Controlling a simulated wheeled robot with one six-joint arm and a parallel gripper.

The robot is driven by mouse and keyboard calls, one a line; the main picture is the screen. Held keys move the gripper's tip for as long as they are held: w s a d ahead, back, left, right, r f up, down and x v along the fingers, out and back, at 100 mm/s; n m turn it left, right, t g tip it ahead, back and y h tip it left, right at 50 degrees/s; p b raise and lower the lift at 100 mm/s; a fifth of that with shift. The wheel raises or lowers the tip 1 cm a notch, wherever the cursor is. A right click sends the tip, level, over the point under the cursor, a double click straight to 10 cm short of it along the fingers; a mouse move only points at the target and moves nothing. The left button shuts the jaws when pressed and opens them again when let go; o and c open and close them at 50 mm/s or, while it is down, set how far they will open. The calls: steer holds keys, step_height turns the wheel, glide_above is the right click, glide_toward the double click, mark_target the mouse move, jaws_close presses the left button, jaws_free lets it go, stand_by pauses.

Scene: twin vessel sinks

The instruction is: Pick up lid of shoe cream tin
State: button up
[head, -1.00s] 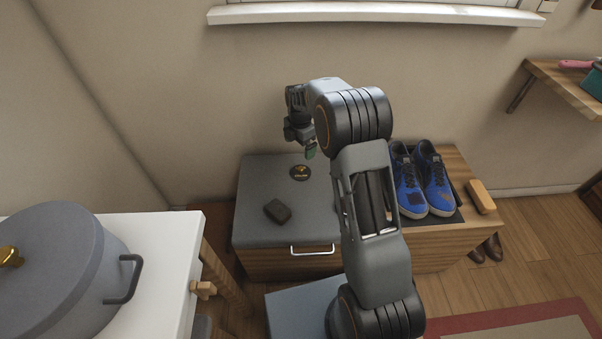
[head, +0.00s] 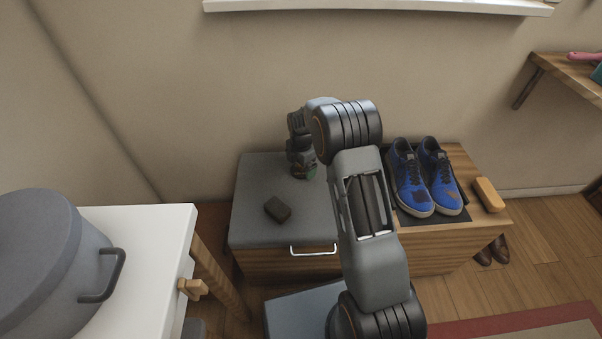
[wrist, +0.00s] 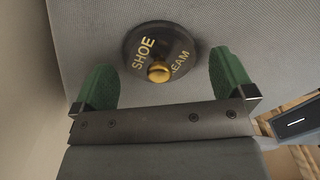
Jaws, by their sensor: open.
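The shoe cream tin's lid (wrist: 150,45) is round and black with gold lettering and a gold knob (wrist: 159,72) in the wrist view. It lies on the grey cushioned top of the bench. My gripper (wrist: 163,80) is open, with one green finger to each side of the lid and a gap on both sides. In the head view my gripper (head: 303,172) is low over the bench top and hides the lid. Whether the tin's body is under the lid cannot be told.
A dark block (head: 277,210) lies on the grey bench top (head: 255,180), front left of my gripper. Blue shoes (head: 425,180) and a wooden-backed brush (head: 488,195) stand to the right. The wall is close behind. A large grey pot (head: 45,250) stands on a white table at left.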

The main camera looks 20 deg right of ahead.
steer(key=shift+f, duration=0.35)
steer(key=c, duration=0.8)
steer(key=shift+r, duration=0.15)
